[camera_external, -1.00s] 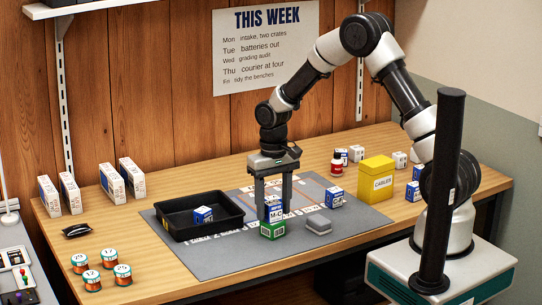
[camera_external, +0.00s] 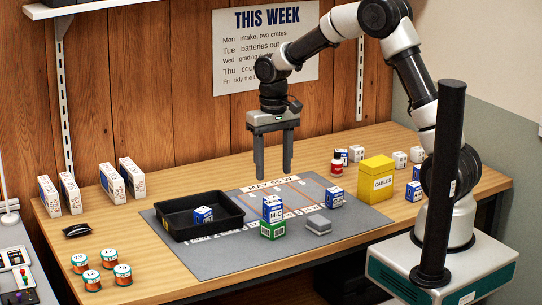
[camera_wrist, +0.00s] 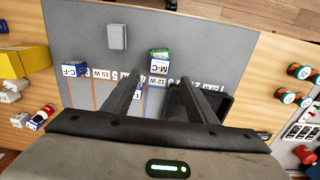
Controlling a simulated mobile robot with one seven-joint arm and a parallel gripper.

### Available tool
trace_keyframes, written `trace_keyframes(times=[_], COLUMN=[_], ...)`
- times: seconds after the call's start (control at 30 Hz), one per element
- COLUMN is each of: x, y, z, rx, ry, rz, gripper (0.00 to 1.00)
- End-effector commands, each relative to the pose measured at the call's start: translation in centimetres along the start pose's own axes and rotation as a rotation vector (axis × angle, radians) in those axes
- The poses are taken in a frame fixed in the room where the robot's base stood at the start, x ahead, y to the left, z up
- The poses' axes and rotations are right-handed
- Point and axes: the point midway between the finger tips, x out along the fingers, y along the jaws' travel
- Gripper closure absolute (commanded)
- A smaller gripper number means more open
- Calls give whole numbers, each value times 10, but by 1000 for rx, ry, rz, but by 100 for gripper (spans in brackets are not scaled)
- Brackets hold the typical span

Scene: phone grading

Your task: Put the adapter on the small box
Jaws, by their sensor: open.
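A blue-and-white box marked M-C (camera_external: 273,213) sits upright on a small green box (camera_external: 272,231) on the grey mat. In the wrist view the M-C box (camera_wrist: 159,68) shows from above, with a green edge (camera_wrist: 160,52) beside it. The pictures do not settle which item is the adapter. A flat grey block (camera_external: 319,225) lies on the mat to the right of the stack. My gripper (camera_external: 273,176) is open and empty, above and behind the stack and apart from it.
A black tray (camera_external: 235,222) holding a blue box (camera_external: 203,215) stands left of the stack. Another blue box (camera_external: 336,196) is on the mat at right. A yellow CABLES box (camera_external: 376,181), a red-and-white bottle (camera_external: 337,162) and several cans (camera_external: 92,280) stand around. The mat's front is clear.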

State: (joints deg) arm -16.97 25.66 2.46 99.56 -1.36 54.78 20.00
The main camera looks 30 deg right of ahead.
Motion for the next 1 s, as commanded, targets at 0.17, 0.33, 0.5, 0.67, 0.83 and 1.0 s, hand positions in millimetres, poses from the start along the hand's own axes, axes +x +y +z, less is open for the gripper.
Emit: trace_keyframes(times=[0.17, 0.33, 0.5, 0.67, 0.83, 1.0], x=[-10, -22, -78, -130, -157, -160], y=[0, 7, 45, 92, 132, 153], z=[0, 4, 31, 86, 150, 197], rx=[0, 1, 5, 4, 4, 4], ry=[0, 16, 107, 228, 354, 448], rz=[0, -4, -21, -30, -23, -8], gripper=[48, 48, 48, 48, 48, 48])
